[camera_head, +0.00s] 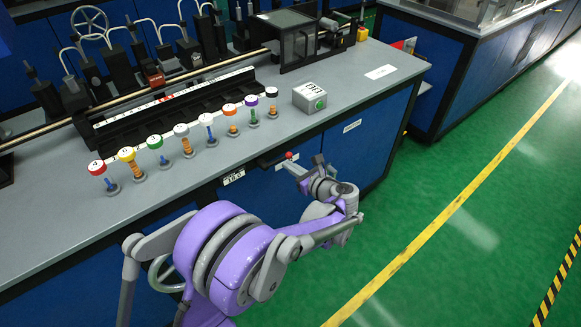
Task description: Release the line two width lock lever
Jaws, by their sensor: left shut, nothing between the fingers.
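A small lever with a red ball knob (288,155) stands out from the front edge of the bench, by a dark slotted plate. Which line it belongs to cannot be read. My left gripper (289,166) is at the bench front, just below the red knob, with its fingers shut and nothing between them. Whether the fingertips touch the lever cannot be told. The purple and grey arm reaches up to it from the bottom of the view. My right gripper is not in view.
A row of several coloured, numbered knobs (182,130) stands along the bench top (330,119). A grey box with a green button (310,98) sits right of them. A small label (233,177) is on the bench front. Green floor (440,180) lies open to the right.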

